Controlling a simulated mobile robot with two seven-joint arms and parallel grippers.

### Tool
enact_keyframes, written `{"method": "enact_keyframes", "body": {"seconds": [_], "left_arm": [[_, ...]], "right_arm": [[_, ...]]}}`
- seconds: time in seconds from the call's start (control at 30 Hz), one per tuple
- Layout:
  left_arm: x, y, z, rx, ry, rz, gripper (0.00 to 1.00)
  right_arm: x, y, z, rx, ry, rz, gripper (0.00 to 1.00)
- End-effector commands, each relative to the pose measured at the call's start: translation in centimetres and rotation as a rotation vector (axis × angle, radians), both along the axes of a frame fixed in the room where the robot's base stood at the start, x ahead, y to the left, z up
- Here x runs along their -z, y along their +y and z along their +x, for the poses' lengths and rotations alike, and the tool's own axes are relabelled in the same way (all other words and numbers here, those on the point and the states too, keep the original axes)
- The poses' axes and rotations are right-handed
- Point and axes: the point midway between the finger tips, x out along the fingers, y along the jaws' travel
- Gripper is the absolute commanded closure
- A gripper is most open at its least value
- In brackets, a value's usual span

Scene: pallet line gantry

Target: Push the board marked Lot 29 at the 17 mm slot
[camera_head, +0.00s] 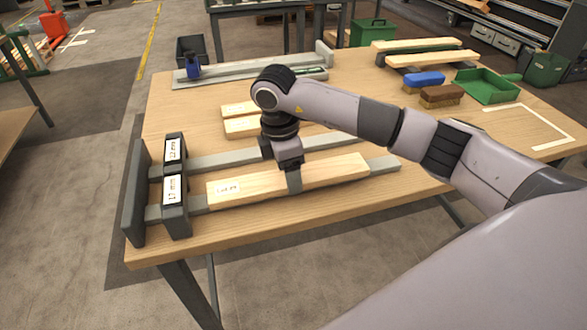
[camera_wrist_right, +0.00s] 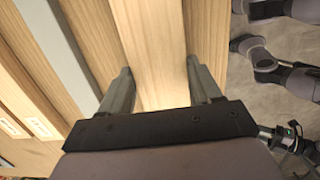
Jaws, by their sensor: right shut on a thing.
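A pale wooden board (camera_head: 335,175) with a small white label near its left end lies along the front grey rail; the label's text is too small to read surely. My right gripper (camera_head: 293,183) comes down from above and is shut on the board near its middle. In the right wrist view the board (camera_wrist_right: 155,50) runs between the two fingers (camera_wrist_right: 160,88). The dark gauge block marked 17 mm (camera_head: 174,220) stands left of the board, on the same rail. The board's left end is a short gap from it. My left gripper is not in view.
A second gauge block (camera_head: 174,139), its label hard to read, stands behind on a parallel rail (camera_head: 225,160). Two short boards (camera_head: 240,126) lie beyond, partly behind my arm. A green tray (camera_head: 488,86), blue and brown brushes (camera_head: 425,79), and stacked boards (camera_head: 425,52) sit at back right.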

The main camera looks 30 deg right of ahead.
Motion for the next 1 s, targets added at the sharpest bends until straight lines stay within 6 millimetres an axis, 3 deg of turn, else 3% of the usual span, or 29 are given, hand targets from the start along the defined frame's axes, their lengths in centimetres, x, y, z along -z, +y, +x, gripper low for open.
{"method": "enact_keyframes", "body": {"seconds": [1.0], "left_arm": [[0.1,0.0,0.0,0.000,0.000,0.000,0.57]], "right_arm": [[0.3,3.1,0.6,-0.003,0.005,0.001,0.74]]}}
